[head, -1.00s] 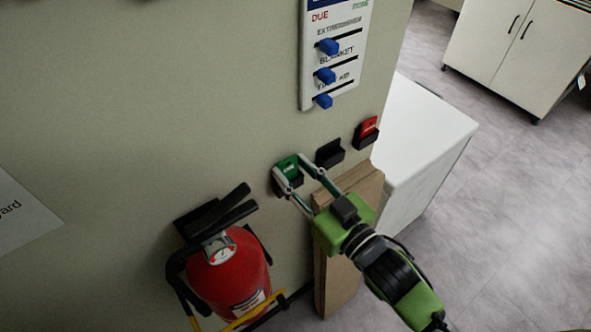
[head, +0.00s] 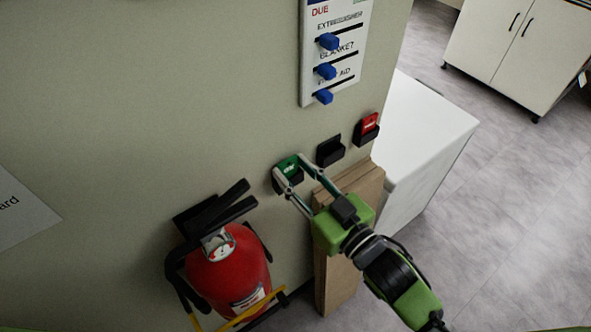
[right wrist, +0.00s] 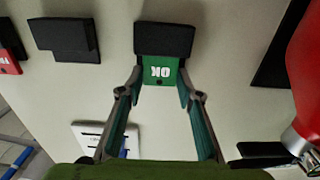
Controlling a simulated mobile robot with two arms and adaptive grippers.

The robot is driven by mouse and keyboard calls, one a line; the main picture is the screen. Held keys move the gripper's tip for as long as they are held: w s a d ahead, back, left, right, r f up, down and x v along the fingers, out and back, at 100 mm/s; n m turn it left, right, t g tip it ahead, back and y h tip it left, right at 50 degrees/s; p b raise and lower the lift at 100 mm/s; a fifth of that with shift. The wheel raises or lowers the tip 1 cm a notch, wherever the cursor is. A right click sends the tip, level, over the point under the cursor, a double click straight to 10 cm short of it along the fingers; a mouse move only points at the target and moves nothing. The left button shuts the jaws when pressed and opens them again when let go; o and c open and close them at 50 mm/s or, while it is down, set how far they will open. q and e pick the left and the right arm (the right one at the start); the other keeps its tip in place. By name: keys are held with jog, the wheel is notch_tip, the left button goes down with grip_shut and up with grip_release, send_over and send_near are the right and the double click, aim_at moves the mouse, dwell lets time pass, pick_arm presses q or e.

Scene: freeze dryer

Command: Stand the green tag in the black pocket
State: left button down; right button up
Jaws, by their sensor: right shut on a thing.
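The green tag (head: 288,167) stands in the leftmost of three black pockets on the wall. In the right wrist view the tag (right wrist: 160,71) reads "OK" upside down, with its lower part hidden in the black pocket (right wrist: 165,39). My right gripper (head: 293,168) is at the tag, its two fingers on either side, shut on it. In the right wrist view the fingertips (right wrist: 160,76) meet the tag's side edges. The middle black pocket (head: 331,151) is empty. My left gripper is not in view.
A red tag (head: 370,123) stands in the right pocket. A red fire extinguisher (head: 228,266) hangs left of my arm. A board with blue sliders (head: 335,50) is above. Brown boards (head: 340,265) lean below the pockets; a white cabinet (head: 425,135) is at right.

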jog(key=o, duration=0.8)
jog(key=shift+o, duration=0.2)
jog(key=v, duration=0.6)
jog(key=shift+p, duration=0.3)
dwell(0.7)
